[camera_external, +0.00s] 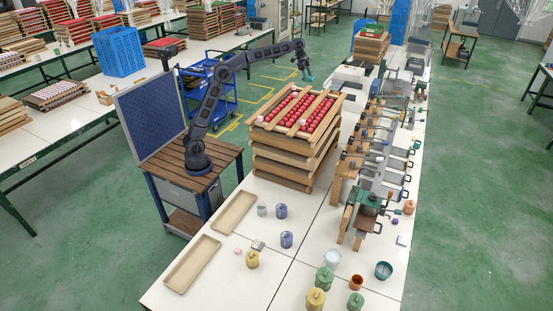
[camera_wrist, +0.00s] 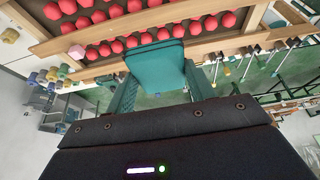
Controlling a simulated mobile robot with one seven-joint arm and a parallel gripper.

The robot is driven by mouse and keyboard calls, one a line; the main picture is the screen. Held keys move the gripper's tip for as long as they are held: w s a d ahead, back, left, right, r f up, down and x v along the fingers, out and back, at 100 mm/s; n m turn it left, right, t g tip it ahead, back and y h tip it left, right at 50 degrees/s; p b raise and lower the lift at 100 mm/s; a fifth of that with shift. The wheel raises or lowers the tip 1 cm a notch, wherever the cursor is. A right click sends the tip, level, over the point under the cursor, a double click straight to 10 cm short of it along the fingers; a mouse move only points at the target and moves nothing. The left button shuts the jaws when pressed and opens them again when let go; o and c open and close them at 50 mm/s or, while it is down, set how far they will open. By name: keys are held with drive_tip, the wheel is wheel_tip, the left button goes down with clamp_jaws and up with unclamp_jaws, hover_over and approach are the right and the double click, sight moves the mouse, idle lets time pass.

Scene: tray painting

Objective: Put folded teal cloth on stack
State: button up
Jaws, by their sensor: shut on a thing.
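The folded teal cloth (camera_wrist: 157,64) is a flat, rounded square between the fingers of my gripper (camera_wrist: 158,92) in the wrist view. My gripper is shut on it. In the external view my gripper (camera_external: 307,74) is raised in the air above the far side of a stack of wooden trays (camera_external: 284,172). A small teal patch shows at its tip. The top tray (camera_external: 262,122) of the stack holds rows of red round pieces, with a few pale pink ones. The cloth appears apart from the tray; the exact gap cannot be told.
Metal clamp-like tools (camera_external: 376,165) line the table right of the stack. Jars and pots (camera_external: 324,278) stand on the near table, beside two empty shallow trays (camera_external: 193,264). A blue cart (camera_external: 222,95) stands behind my arm. Bare white tabletop lies nearer than the stack.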

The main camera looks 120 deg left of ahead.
sight(305, 104)
drive_tip(key=shift+s+a+r, duration=0.3)
drive_tip(key=shift+s, duration=0.3)
drive_tip(key=shift+s+a+r, duration=0.25)
drive_tip(key=shift+s+a, duration=0.05)
drive_tip(key=shift+s, duration=0.3)
drive_tip(key=shift+s+a+f, duration=0.1)
drive_tip(key=shift+s+f, duration=0.05)
drive_tip(key=shift+s, duration=0.05)
wheel_tip(305, 104, down, 20)
drive_tip(key=shift+r, duration=0.25)
drive_tip(key=shift+f, duration=0.1)
drive_tip(key=o, duration=0.9)
drive_tip(key=shift+o, duration=0.2)
drive_tip(key=v, duration=1.2)
